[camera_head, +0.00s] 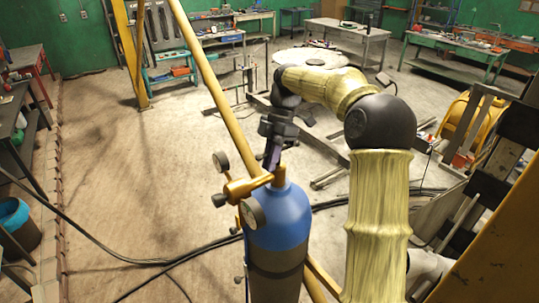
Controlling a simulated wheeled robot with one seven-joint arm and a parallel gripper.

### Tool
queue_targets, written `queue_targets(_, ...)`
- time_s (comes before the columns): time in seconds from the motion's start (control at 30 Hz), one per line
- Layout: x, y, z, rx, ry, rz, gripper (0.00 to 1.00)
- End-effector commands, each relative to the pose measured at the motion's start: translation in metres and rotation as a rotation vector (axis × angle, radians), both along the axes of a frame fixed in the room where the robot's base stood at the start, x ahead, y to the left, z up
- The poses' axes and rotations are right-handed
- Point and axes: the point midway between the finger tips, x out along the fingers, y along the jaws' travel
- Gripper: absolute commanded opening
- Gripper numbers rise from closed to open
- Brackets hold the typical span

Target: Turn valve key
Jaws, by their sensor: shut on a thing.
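A blue gas cylinder (284,220) stands upright at the lower middle of the head view. A brass regulator (243,188) with round gauges (221,162) and (252,213) sits at its top. My gripper (272,158) comes down from above onto the valve at the cylinder's top and is shut on the valve key. The key is mostly hidden by the fingers, so its angle cannot be told. My arm reaches in from the right, behind and above the cylinder.
A yellow slanted pole (215,85) passes close behind the cylinder. Black hoses (140,262) lie on the floor. Workbenches (350,32) line the back wall, and a bin (14,215) stands at far left. The floor at left is open.

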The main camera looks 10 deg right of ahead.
Motion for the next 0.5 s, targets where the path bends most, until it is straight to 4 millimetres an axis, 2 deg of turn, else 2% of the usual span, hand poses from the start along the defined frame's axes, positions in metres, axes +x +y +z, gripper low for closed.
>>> queue_targets(0.5, -0.0012, 0.0005, 0.0004, 0.001, -0.002, 0.047, 0.00)
